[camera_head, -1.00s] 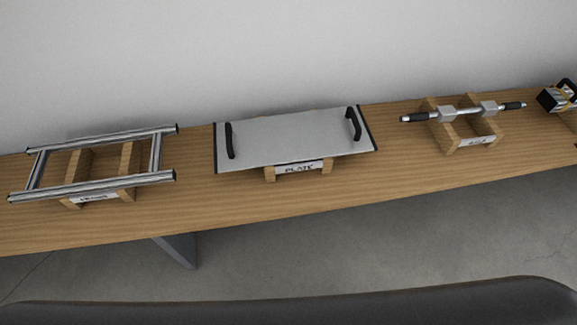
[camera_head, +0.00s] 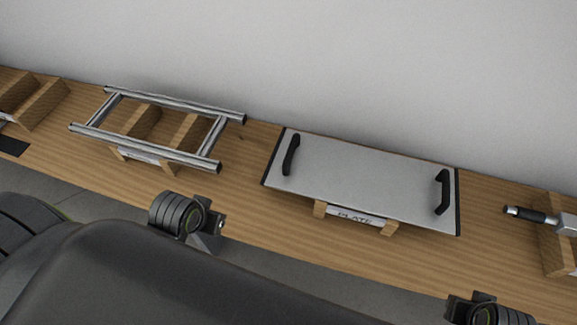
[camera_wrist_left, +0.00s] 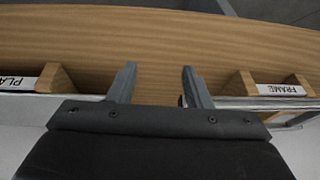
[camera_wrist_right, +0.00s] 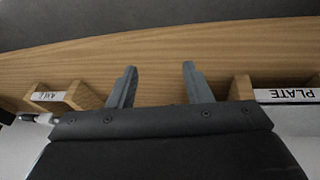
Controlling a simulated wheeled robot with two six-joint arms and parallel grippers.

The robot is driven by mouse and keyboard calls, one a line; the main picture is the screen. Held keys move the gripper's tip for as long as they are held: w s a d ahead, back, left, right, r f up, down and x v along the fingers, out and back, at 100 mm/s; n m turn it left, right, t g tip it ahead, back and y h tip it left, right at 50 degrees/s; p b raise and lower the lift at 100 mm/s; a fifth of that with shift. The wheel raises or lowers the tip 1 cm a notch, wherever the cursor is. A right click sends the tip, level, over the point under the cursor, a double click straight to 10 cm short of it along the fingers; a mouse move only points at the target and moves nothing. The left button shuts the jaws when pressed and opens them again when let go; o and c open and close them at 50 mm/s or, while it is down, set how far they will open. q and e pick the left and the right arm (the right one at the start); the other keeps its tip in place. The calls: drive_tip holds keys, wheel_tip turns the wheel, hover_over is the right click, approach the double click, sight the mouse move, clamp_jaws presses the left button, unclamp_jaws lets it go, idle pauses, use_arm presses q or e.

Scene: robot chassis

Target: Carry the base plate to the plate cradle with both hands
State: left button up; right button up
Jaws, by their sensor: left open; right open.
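The base plate (camera_head: 370,175) is a flat grey sheet with a black handle near each end, a left handle (camera_head: 291,154) and a right handle (camera_head: 443,192). It lies on a wooden stand (camera_head: 320,208) labelled PLATE, right of centre in the head view. My left gripper (camera_wrist_left: 158,73) is open and empty over bare bench, between the PLATE and FRAME labels. My right gripper (camera_wrist_right: 158,68) is open and empty over bench, between the PLATE label and another stand. Both are apart from the handles. In the head view my arms show at the bench's front edge; the fingertips cannot be made out.
A metal tube frame (camera_head: 145,131) lies on its own wooden stand left of the plate. An axle (camera_head: 535,215) on a stand is at the right edge. Another wooden stand (camera_head: 40,100) is at the far left. A wall runs behind the bench (camera_head: 240,196).

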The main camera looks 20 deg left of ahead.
sight(447, 188)
use_arm(q)
drive_tip(key=w+d+r+h, duration=0.1)
drive_tip(key=w+d+r, duration=0.1)
drive_tip(key=w+r, duration=0.2)
drive_tip(key=w+d+r+h, duration=0.1)
drive_tip(key=w+d+r, duration=0.2)
drive_tip(key=w, duration=0.8)
drive_tip(key=w+d+r, duration=0.2)
drive_tip(key=w+r, duration=0.3)
drive_tip(key=w, duration=0.3)
drive_tip(key=shift+w+d+t+h, duration=0.25)
drive_tip(key=shift+d+t+h, duration=0.05)
drive_tip(key=shift+d+h, duration=0.1)
use_arm(e)
drive_tip(key=w+a+r, duration=0.2)
drive_tip(key=w+r, duration=0.2)
drive_tip(key=w, duration=0.4)
drive_tip(key=w+a+r+n, duration=0.1)
drive_tip(key=w+a+r, duration=0.2)
drive_tip(key=w, duration=0.4)
drive_tip(key=w+a+r, duration=0.2)
drive_tip(key=w+r, duration=0.3)
drive_tip(key=w, duration=0.3)
drive_tip(key=shift+w+a+n+t, duration=0.3)
drive_tip(key=shift+a+t, duration=0.1)
